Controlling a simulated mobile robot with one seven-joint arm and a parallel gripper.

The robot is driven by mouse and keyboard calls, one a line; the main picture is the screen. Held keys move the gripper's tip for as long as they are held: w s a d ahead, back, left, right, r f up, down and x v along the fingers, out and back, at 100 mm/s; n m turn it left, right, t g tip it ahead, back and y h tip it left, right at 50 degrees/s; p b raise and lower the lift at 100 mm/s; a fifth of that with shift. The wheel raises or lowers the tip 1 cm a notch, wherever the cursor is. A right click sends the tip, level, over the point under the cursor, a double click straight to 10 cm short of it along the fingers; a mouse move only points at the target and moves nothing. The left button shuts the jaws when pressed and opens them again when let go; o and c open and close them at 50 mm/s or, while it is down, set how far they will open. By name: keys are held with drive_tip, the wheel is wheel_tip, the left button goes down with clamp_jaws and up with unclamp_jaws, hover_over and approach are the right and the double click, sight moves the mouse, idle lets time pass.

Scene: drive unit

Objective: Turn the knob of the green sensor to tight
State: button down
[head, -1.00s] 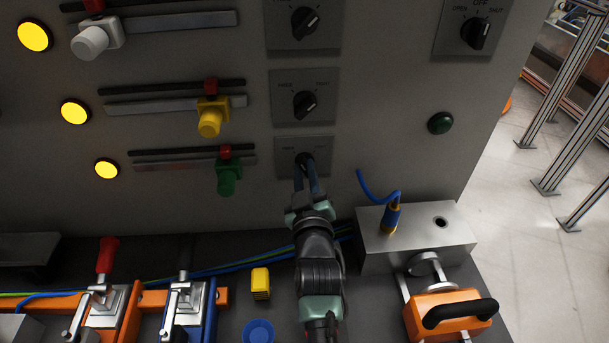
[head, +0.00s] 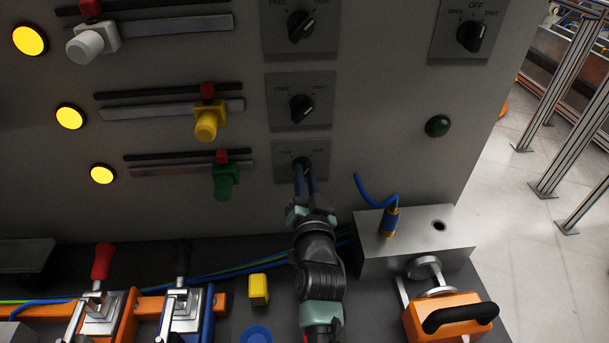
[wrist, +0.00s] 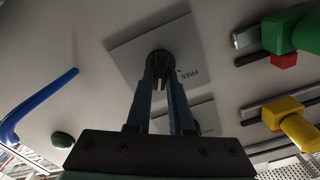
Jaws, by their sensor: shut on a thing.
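The green sensor (head: 225,180) sits on the lowest rail of the grey panel, with a red block above it. To its right is a square plate (head: 284,176) with a dark round knob (wrist: 158,57). My gripper (head: 304,172) reaches up to this plate from below. Its two blue fingers (wrist: 160,72) are shut on the knob, one on each side. The fingers cover much of the knob, so I cannot tell which way it points. In the wrist view the word FREE shows upside down right of the knob. The green sensor also shows there (wrist: 300,30).
Above are similar knobs, one for the yellow sensor (head: 206,125) and one for the white sensor (head: 82,46). A metal box (head: 415,235) with a blue cable plug stands right of my arm. A yellow block (head: 259,289) and toggle clamps (head: 102,300) stand left.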

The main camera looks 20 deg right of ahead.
drive_tip(key=shift+m, duration=1.5)
drive_tip(key=c, duration=0.8)
unclamp_jaws()
drive_tip(key=shift+s, duration=0.1)
drive_tip(key=p+v, duration=0.2)
drive_tip(key=v, duration=1)
drive_tip(key=shift+s+p, duration=0.35)
drive_tip(key=shift+s, duration=0.05)
drive_tip(key=shift+a, duration=0.1)
